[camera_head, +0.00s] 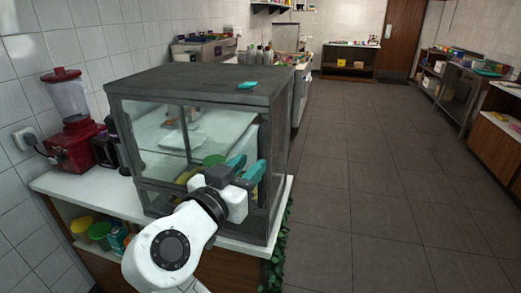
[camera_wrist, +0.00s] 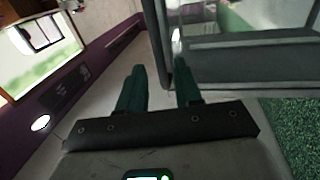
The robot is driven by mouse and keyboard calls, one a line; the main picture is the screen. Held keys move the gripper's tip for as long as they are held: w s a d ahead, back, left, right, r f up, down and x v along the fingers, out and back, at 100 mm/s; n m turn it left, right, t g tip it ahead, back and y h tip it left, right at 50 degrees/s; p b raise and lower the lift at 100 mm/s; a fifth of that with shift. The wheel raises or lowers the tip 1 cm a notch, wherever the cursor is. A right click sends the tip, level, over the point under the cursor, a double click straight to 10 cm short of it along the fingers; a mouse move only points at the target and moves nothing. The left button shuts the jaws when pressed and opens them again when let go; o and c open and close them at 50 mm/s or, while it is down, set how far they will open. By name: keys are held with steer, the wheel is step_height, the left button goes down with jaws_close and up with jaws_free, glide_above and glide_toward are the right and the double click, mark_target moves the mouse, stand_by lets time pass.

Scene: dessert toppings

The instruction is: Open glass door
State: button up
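A dark-framed glass display case (camera_head: 196,82) stands on the white counter, with glass on its front and sides. Its glass front (camera_head: 158,130) faces me, split by a dark vertical bar. My gripper (camera_head: 246,167) is in front of the case's right front part, its teal fingers apart. In the wrist view my gripper (camera_wrist: 157,85) is open with nothing held between the fingertips. A dark frame edge (camera_wrist: 160,45) of the case runs down beside the right finger; I cannot tell whether they touch. My arm hides the lower front of the case.
A red blender (camera_head: 72,125) stands left of the case. A small teal item (camera_head: 247,85) lies on the case top. Jars sit on a shelf under the counter (camera_head: 65,185). Green leaves (camera_head: 277,255) hang at the counter's right end. The tiled floor (camera_head: 370,170) to the right is clear.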

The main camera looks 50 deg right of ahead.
mark_target(259, 156)
steer(key=shift+w+d+p, duration=0.25)
steer(key=shift+d+p, duration=0.05)
steer(key=shift+d, duration=1.1)
steer(key=shift+w+d+p, duration=0.2)
steer(key=shift+d+p, duration=0.05)
steer(key=shift+d, duration=1.1)
steer(key=shift+c, duration=0.2)
jaws_close()
